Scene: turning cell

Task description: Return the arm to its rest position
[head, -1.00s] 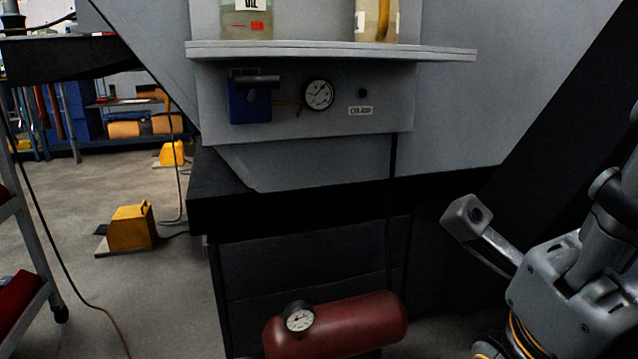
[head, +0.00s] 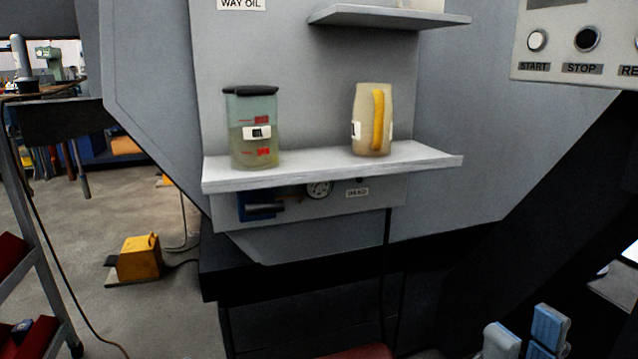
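My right gripper (head: 526,340) shows at the bottom right edge of the head view, with its two light blue and grey fingers pointing up. The fingers stand apart with a dark gap between them, and nothing shows in the gap. The gripper is low in front of the machine's dark base, below and to the right of the shelf (head: 330,170). The rest of the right arm is cut off by the frame. My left gripper and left arm are not in view.
The shelf holds an oil container (head: 254,140) with a black lid and a beige jug (head: 371,125) with a yellow handle. A smaller shelf (head: 390,18) is above. A control panel (head: 575,45) is at upper right. A yellow foot pedal (head: 139,258) sits on open floor at left.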

